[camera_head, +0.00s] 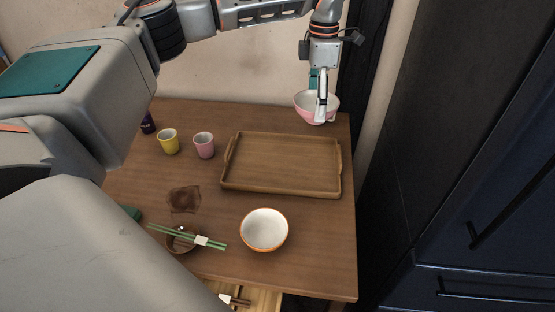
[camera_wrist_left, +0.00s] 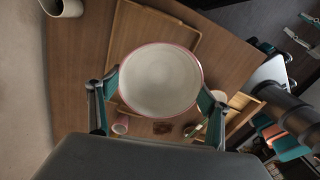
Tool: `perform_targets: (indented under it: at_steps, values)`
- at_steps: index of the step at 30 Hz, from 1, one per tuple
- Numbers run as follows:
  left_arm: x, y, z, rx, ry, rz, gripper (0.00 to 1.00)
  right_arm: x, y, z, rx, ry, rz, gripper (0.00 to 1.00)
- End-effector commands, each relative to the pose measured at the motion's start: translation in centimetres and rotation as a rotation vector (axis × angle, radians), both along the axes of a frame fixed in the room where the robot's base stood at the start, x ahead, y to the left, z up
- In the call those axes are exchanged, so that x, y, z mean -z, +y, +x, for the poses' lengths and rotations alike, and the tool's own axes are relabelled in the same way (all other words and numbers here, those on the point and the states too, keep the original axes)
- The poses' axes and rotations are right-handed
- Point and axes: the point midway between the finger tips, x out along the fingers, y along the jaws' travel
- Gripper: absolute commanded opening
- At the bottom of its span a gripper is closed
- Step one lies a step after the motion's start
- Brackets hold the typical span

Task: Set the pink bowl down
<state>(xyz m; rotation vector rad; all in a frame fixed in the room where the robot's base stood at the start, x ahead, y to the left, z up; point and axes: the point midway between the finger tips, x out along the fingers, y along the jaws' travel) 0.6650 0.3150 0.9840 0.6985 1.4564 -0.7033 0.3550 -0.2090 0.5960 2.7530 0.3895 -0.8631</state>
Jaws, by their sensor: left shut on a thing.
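The pink bowl (camera_head: 310,115), white inside, is at the far right corner of the table (camera_head: 342,235), behind the tray. My left gripper (camera_head: 321,88) reaches down from above and is shut on its rim. In the left wrist view the bowl (camera_wrist_left: 160,78) sits upright between the two fingers of my left gripper (camera_wrist_left: 158,92), its pale inside facing the camera and empty. I cannot tell how large any gap is between the bowl's base and the tabletop. My right gripper is not in view.
A wooden tray (camera_head: 280,189) lies empty in front of the bowl. A white bowl with orange outside (camera_head: 265,230), green chopsticks (camera_head: 180,236), a yellow cup (camera_head: 169,143), a pink cup (camera_head: 204,147) and a brown mat (camera_head: 184,199) are on the table. Dark cabinets (camera_head: 460,150) stand at right.

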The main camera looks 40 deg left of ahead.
Motion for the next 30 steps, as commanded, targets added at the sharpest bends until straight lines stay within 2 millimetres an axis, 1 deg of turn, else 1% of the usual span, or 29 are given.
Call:
perform_targets:
  at_steps: [3, 7, 11, 14, 18, 24, 27, 30]
  values:
    - [-0.1, 0.6, 0.8, 0.093, -0.002, 0.000, 0.52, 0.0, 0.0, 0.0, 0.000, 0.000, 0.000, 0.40]
    - [-0.1, 1.0, 1.2, 0.156, -0.002, 0.000, 0.52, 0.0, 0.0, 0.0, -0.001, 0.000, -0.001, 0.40]
    - [1.1, 1.1, 1.3, 0.179, 0.000, 0.000, 0.52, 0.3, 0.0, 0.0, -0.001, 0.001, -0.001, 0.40]
    - [3.3, 1.1, 1.2, 0.180, 0.005, -0.001, 0.52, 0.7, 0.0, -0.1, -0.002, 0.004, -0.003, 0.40]
    - [6.9, 1.1, 1.2, 0.180, 0.007, -0.001, 0.52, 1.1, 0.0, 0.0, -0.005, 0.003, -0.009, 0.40]
    - [11.7, 1.1, 1.2, 0.178, 0.005, -0.002, 0.52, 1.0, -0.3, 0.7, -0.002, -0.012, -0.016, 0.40]
    - [13.7, 1.1, 1.2, 0.178, 0.003, -0.001, 0.52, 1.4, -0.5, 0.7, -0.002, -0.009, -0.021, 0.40]
    - [14.9, 1.1, 1.2, 0.178, 0.001, -0.002, 0.52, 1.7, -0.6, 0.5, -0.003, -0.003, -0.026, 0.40]
